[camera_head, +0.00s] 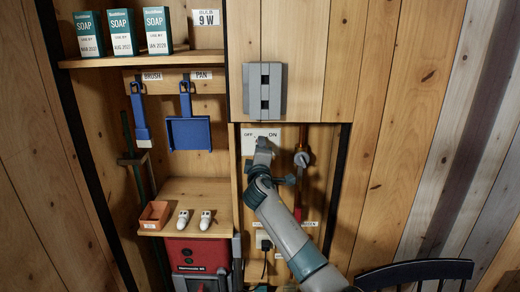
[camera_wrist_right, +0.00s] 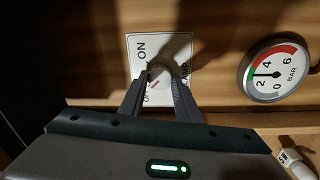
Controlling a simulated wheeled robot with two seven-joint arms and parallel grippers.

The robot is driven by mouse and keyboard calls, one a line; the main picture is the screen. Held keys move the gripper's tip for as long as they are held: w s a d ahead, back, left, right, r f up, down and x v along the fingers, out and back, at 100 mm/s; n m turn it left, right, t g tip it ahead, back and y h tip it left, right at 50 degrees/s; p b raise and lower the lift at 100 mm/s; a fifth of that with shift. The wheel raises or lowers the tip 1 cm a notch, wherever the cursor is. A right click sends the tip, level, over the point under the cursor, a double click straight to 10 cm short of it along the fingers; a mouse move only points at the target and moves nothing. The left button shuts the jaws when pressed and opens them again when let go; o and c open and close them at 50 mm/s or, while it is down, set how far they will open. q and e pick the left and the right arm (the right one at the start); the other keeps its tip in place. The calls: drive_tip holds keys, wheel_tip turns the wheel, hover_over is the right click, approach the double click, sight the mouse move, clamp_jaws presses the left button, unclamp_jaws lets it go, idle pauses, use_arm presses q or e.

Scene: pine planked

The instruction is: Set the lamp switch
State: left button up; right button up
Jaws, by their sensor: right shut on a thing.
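The lamp switch is a white plate (camera_head: 274,132) marked OFF and ON, under the grey box on the wall. In the right wrist view its plate (camera_wrist_right: 178,45) shows ON, LAMP and a partly hidden OFF. A round pale knob (camera_wrist_right: 160,73) sits on it, with a red mark on the side facing the OFF lettering. My right gripper (camera_head: 263,147) is at the plate, covering the knob in the head view. In the right wrist view its fingers (camera_wrist_right: 161,84) are shut on the knob, one on each side. My left gripper is not in view.
A pressure gauge (camera_wrist_right: 273,73) is beside the plate in the wrist view. A valve (camera_head: 301,159) on a pipe is right of my gripper. A grey box (camera_head: 264,90) is above. A shelf (camera_head: 195,192) and red machine (camera_head: 197,254) are lower left; a dark chair (camera_head: 415,270) is lower right.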

drive_tip(key=shift+r, duration=0.1)
drive_tip(key=o, duration=0.9)
drive_tip(key=shift+o, duration=0.8)
drive_tip(key=shift+w, duration=0.1)
drive_tip(key=shift+s, duration=0.2)
drive_tip(key=s+f+b, duration=0.1)
drive_tip(key=s+b, duration=0.3)
drive_tip(key=s, duration=1.3)
drive_tip(key=shift+b, duration=0.4)
drive_tip(key=shift+f, duration=0.15)
